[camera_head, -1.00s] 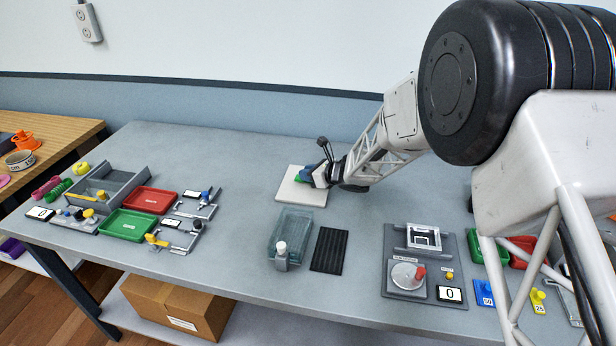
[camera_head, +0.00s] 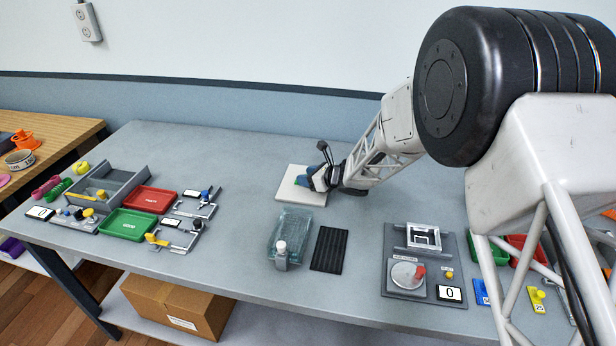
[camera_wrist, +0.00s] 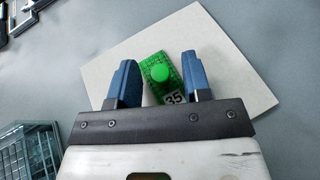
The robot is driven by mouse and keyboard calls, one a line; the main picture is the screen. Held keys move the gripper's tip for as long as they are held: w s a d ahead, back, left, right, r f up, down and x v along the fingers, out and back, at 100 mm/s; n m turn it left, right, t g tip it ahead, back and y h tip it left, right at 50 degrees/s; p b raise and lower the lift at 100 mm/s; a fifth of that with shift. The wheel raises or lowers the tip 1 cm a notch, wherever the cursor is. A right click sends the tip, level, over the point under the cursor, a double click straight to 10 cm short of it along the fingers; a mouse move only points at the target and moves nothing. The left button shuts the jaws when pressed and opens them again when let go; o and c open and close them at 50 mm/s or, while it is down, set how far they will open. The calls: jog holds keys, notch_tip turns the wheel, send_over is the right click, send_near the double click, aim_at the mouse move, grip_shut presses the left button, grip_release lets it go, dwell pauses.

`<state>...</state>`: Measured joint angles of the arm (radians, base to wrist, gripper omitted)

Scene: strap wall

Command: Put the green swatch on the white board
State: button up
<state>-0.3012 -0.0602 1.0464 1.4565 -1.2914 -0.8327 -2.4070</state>
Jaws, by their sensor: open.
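The white board (camera_head: 292,191) lies flat on the grey table, left of my arm. It also fills the middle of the wrist view (camera_wrist: 215,40). My gripper (camera_wrist: 158,72) is open, with one blue finger on each side of the swatch and a visible gap to both. In the head view my gripper (camera_head: 312,180) is over the board's right part and hides most of the swatch. Whether the swatch rests fully on the board is hard to tell.
A clear container (camera_head: 290,236) and a black ribbed mat (camera_head: 330,249) lie in front of the board. A grey fixture (camera_head: 425,262) stands to the right. Red (camera_head: 151,199) and green (camera_head: 130,224) trays lie left.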

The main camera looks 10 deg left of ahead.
jog(key=shift+r, duration=0.1)
jog(key=shift+r, duration=0.1)
jog(key=shift+s+d+r, duration=0.2)
jog(key=shift+d+r, duration=0.05)
jog(key=shift+d, duration=0.3)
jog(key=v, duration=1)
jog(key=shift+s+d+r, duration=0.1)
jog(key=shift+s+d, duration=0.1)
jog(key=shift+d, duration=0.15)
